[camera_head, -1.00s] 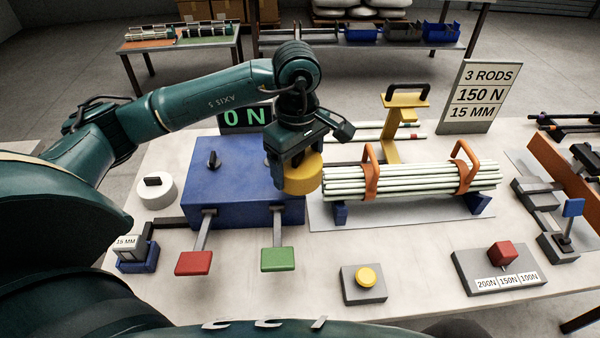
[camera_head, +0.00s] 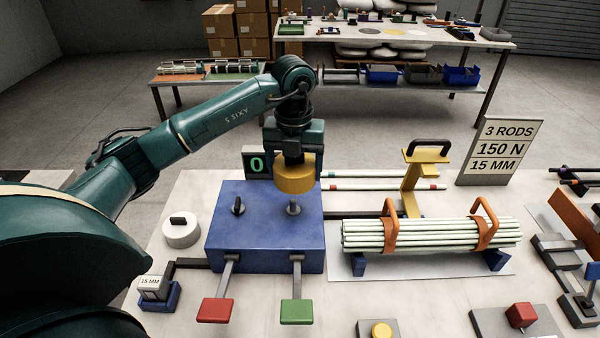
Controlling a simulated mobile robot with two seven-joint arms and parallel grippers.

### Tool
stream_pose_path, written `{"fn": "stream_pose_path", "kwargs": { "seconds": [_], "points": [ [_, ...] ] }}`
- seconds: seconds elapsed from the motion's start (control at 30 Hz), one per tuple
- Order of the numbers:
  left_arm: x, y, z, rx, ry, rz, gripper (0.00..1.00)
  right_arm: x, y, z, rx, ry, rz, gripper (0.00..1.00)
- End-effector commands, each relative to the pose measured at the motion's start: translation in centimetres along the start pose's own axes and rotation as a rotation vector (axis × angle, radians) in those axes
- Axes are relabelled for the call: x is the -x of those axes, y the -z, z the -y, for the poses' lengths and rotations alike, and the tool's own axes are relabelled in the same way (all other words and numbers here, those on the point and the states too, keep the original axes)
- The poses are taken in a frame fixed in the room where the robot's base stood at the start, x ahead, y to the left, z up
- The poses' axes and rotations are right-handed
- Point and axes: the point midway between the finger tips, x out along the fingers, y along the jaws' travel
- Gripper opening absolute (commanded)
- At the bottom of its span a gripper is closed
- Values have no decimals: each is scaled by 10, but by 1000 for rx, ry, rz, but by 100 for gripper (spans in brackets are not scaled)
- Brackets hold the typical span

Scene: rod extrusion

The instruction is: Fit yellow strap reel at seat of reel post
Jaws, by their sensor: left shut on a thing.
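The yellow strap reel (camera_head: 295,182) is in my left gripper (camera_head: 294,160), which is shut on it from above. The reel is held level in the air over the back right part of the blue box (camera_head: 265,242). A short grey post (camera_head: 294,208) stands on the box top just below the reel in the picture, and a gap shows between them. I take it for the reel post; its upper end is close under the reel. A second post with a black knob (camera_head: 238,205) stands on the box to the left. My right gripper is not in view.
A white reel (camera_head: 181,232) with a black handle lies left of the box. A red pedal (camera_head: 216,311) and a green pedal (camera_head: 297,311) stick out in front. The rod bundle (camera_head: 420,235) with orange clamps and a yellow stand (camera_head: 424,180) are to the right.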

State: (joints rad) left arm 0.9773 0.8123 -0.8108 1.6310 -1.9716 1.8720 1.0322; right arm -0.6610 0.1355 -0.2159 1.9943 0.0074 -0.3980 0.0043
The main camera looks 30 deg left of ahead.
Motion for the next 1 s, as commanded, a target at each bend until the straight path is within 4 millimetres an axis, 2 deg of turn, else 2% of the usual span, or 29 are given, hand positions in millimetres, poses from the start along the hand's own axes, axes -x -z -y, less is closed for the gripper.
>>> {"fn": "stream_pose_path", "kwargs": {
  "seconds": [0.1,0.27,0.7,1.0],
  "points": [
    [4,-4,-3,145,1,-3,46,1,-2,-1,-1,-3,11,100],
    [5,-7,-5,241,1,-5,46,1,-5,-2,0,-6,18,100],
    [6,-7,-6,251,-1,-6,46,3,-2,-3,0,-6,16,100],
    [-14,-6,-6,251,0,-6,46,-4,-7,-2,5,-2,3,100]
  ]
}}
